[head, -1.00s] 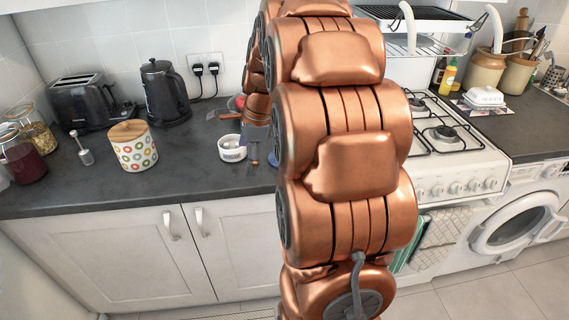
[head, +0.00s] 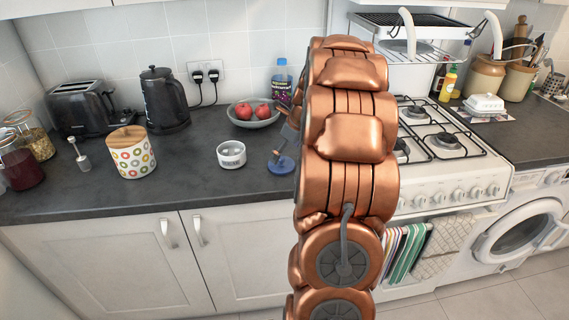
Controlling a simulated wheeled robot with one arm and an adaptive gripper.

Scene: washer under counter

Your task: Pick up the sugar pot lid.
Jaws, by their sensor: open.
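A small round blue lid (head: 281,166), which I take to be the sugar pot lid, lies on the dark counter just left of my arm. A small white pot (head: 231,154) with dark lettering stands left of it and looks uncovered. My gripper (head: 279,154) is mostly hidden behind my copper arm. A grey finger part shows just over the blue lid. The jaws are open, but I cannot tell whether a finger touches the lid.
A bowl of red fruit (head: 253,114) and a blue-capped bottle (head: 282,82) stand behind. A patterned canister (head: 132,155), black kettle (head: 164,99) and toaster (head: 86,105) are left. The gas hob (head: 440,141) is right. The counter front is clear.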

